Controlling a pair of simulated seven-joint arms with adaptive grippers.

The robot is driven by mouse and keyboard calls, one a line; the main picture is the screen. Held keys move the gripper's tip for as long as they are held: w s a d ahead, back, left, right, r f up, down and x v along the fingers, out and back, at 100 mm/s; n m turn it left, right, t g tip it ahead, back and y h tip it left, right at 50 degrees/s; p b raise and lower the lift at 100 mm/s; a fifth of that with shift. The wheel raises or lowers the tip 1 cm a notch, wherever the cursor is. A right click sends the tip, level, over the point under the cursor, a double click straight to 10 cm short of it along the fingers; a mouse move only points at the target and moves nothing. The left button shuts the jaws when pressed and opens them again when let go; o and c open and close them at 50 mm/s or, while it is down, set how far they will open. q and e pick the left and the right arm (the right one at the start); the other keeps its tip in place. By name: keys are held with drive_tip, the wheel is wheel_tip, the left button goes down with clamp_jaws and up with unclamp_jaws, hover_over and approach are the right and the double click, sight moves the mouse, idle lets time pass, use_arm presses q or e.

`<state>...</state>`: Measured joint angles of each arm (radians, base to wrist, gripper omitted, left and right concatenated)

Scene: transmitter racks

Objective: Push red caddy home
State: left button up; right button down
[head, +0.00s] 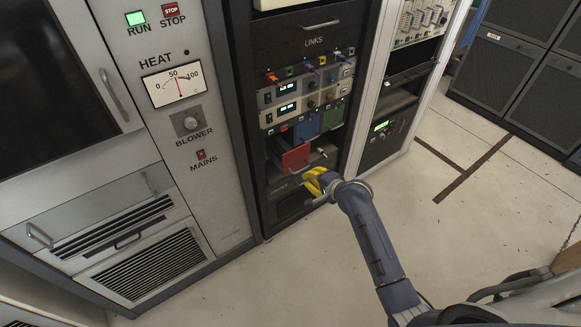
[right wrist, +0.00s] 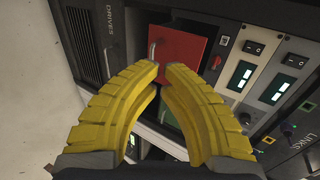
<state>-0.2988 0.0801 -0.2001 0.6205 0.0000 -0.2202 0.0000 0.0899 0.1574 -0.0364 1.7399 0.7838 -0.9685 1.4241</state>
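The red caddy (head: 296,158) is in the dark rack, in the bay below the blue and green units. Its red face also shows in the right wrist view (right wrist: 180,52), with a metal handle (right wrist: 152,52) at its left edge. My right gripper (head: 314,180) has yellow fingers and is just in front of the rack, below and right of the caddy. In the right wrist view its fingertips (right wrist: 161,72) meet in front of the caddy's lower part, with nothing visible between them. Whether they touch the caddy I cannot tell. My left gripper is not in view.
A blue unit (head: 307,126) and a green unit (head: 334,115) sit above the caddy. Grey link units (head: 290,108) with displays and coloured plugs are higher up. A grey cabinet (head: 200,150) stands at left. The floor (head: 460,235) at right is clear.

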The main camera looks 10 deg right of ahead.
sight(289, 165)
drive_tip(key=x, duration=0.7)
drive_tip(key=r+x, duration=0.1)
drive_tip(key=x, duration=0.2)
drive_tip(key=shift+w+a+f, duration=0.1)
drive_tip(key=shift+w+a, duration=0.1)
drive_tip(key=shift+w, duration=0.4)
drive_tip(key=shift+w+a, duration=0.3)
drive_tip(key=shift+w, duration=0.45)
